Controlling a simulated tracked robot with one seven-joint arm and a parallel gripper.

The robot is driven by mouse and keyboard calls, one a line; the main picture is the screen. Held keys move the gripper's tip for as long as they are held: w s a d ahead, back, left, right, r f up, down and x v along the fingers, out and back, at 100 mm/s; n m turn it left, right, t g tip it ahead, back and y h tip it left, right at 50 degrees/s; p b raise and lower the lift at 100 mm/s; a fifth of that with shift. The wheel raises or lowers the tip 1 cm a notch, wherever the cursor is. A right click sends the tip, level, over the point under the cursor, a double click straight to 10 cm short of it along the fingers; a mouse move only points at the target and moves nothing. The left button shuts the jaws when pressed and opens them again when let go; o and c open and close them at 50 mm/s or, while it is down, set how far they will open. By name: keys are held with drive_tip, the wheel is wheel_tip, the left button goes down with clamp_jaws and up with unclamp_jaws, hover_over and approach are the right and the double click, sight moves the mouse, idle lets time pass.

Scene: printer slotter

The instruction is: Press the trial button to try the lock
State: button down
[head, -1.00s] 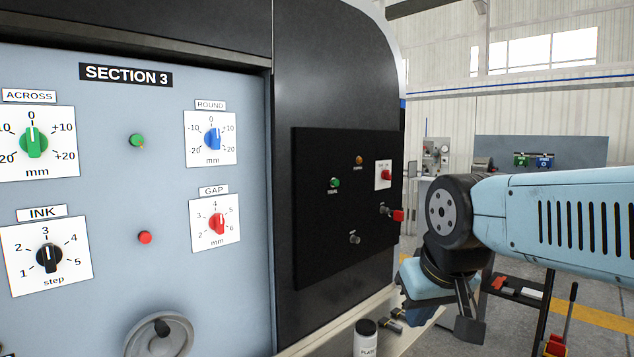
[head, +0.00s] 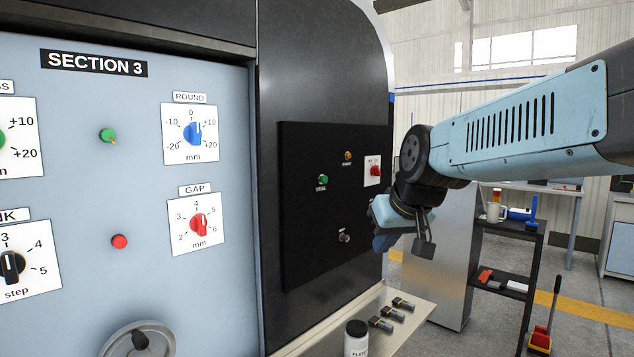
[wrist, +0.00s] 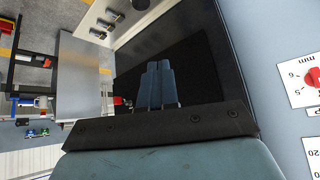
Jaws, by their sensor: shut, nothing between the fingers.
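The trial button (head: 323,180) is a green button with a small label under it, on the left part of a black panel (head: 300,250) in the head view. An orange lamp (head: 347,156), a red switch on a white plate (head: 375,170) and a dark knob (head: 344,236) share the panel. My gripper (head: 380,243) is at the panel's lower right, right of and below the trial button, apart from it. In the wrist view my gripper's blue fingers (wrist: 160,68) are together and empty, in front of the dark panel (wrist: 205,72). The button cannot be made out there.
The section 3 face (head: 90,190) with knobs and a handwheel (head: 137,345) is at left. Below the panel, a ledge (head: 415,300) holds a white jar (head: 357,338) and several dark clips (head: 381,324). A black cart (head: 505,235) stands at right.

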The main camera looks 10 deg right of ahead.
sight(325, 180)
drive_tip(key=w+d+r+t, duration=0.1)
drive_tip(key=w+r, duration=0.2)
drive_tip(key=w, duration=0.7)
drive_tip(key=w+d+r+t, duration=0.2)
drive_tip(key=w+r, duration=0.2)
drive_tip(key=w, duration=0.6)
drive_tip(key=shift+w+d, duration=0.15)
drive_tip(key=shift+w, duration=0.1)
drive_tip(key=w+a, duration=0.5)
drive_tip(key=w, duration=0.2)
drive_tip(key=shift+a, duration=0.15)
idle(1.1)
drive_tip(key=shift+w+a, duration=0.2)
drive_tip(key=shift+w, duration=0.2)
drive_tip(key=shift+w+a, duration=0.35)
drive_tip(key=shift+w, duration=0.1)
idle(1.0)
idle(0.4)
drive_tip(key=shift+s+d, duration=0.6)
drive_tip(key=shift+s, duration=0.2)
